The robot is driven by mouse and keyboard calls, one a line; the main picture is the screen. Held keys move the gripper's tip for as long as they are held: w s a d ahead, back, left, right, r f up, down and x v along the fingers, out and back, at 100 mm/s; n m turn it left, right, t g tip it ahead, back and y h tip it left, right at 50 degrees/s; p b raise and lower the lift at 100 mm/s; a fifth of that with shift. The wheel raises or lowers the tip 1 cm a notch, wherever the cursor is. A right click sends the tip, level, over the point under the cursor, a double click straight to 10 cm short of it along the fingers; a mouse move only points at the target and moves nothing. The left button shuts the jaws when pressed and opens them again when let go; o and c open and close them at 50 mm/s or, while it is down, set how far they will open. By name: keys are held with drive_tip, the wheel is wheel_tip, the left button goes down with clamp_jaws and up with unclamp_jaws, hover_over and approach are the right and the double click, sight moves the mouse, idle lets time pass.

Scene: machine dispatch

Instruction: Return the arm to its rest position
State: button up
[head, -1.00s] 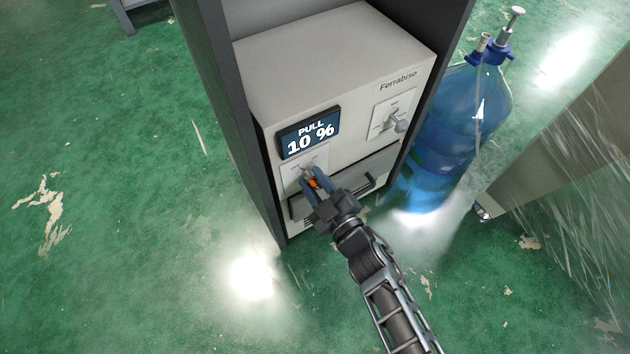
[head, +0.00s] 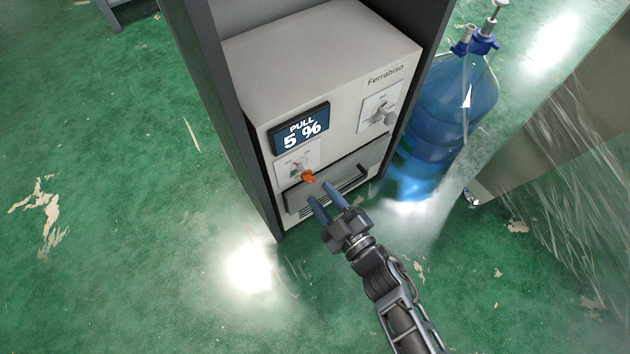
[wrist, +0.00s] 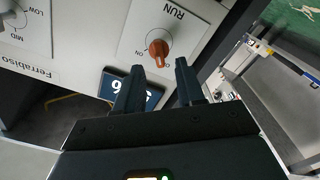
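My gripper (head: 322,196) is open and empty, with its two blue-grey fingers apart. It is just in front of the machine (head: 320,60), below and to the right of the orange-tipped RUN switch (head: 308,176). In the wrist view the orange knob (wrist: 158,48) stands clear beyond the fingertips (wrist: 158,82), with nothing between them. The display (head: 300,130) reads "PULL 5 %". In the wrist view my fingers partly hide the display.
A drawer with a dark handle (head: 352,180) is in the machine's lower front, close to my fingers. A second knob (head: 380,115) is at the upper right. A blue water bottle (head: 450,110) stands right of the cabinet. Green floor is open at left.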

drive_tip(key=shift+s+d, duration=0.4)
drive_tip(key=shift+s, duration=0.1)
drive_tip(key=s+d+r+m+t+h, duration=0.1)
drive_tip(key=s+d+r+m+h, duration=0.15)
drive_tip(key=s+d, duration=0.35)
drive_tip(key=s+d+r+m+h, duration=0.1)
drive_tip(key=s+d+m+h, duration=0.2)
drive_tip(key=s, duration=0.4)
drive_tip(key=s+d+r+m+h, duration=0.3)
drive_tip(key=s+d+r+m, duration=0.4)
drive_tip(key=s+r, duration=0.65)
drive_tip(key=s+d+r+p, duration=0.1)
drive_tip(key=s+r+p, duration=0.1)
drive_tip(key=r+p, duration=1)
drive_tip(key=s+d+r+m+g+h+p, duration=0.1)
drive_tip(key=s+d+r+p, duration=0.1)
drive_tip(key=r+p, duration=1.1)
wheel_tip(320, 180, up, 8)
drive_tip(key=shift+s+f, duration=0.25)
